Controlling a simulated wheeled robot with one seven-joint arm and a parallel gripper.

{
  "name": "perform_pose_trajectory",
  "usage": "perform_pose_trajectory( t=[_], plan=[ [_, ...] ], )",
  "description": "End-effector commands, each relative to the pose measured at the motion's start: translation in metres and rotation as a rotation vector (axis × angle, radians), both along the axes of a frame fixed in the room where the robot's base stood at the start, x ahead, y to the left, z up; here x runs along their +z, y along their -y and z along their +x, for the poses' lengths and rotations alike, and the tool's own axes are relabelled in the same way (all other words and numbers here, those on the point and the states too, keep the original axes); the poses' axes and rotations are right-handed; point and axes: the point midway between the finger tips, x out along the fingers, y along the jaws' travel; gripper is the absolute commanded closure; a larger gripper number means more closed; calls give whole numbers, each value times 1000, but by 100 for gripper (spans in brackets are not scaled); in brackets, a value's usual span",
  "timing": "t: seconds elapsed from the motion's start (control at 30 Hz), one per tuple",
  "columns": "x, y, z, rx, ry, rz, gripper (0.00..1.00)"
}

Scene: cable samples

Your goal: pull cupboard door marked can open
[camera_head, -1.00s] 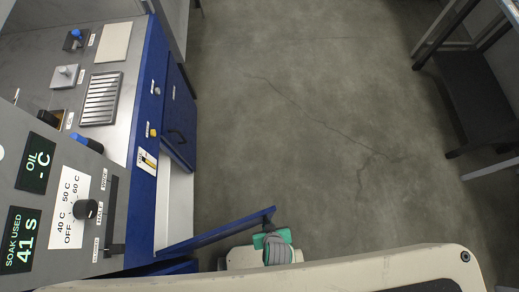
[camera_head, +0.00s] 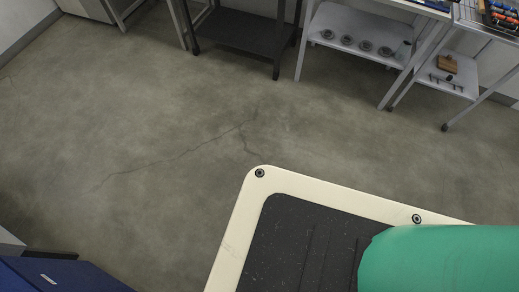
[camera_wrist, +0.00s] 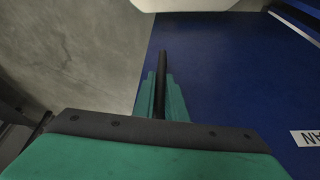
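The blue cupboard door (camera_wrist: 225,75) fills the right side of the wrist view. A white label (camera_wrist: 307,138) on it is cut off by the picture edge and shows only part of its word, upside down. A black bar handle (camera_wrist: 164,62) runs along the door's left edge. My gripper (camera_wrist: 161,92) has its green fingers on either side of this bar, close against it. In the head view my gripper is out of sight. A blue panel (camera_head: 62,277) with a small white label shows at the bottom left; I cannot tell whether it is this door.
Bare grey floor (camera_head: 150,130) lies open across the middle of the head view. A dark low shelf (camera_head: 240,40), a white shelf (camera_head: 355,40) with several round metal pieces, and a trolley (camera_head: 445,80) stand along the far side. My base's corner is at the lower right.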

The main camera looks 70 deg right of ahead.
Motion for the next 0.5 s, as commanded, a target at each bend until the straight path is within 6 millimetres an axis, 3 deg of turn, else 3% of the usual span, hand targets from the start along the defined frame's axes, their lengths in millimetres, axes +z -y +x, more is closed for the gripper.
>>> perform_pose_trajectory(
  t=[0.03, 0.07, 0.5],
  plan=[
    [0, 1, 1, 1, 2, -2, 77],
    [0, 1, 1, 1, 2, -2, 71],
    [8, -1, -4, 1, -2, 1, 71]
  ],
)
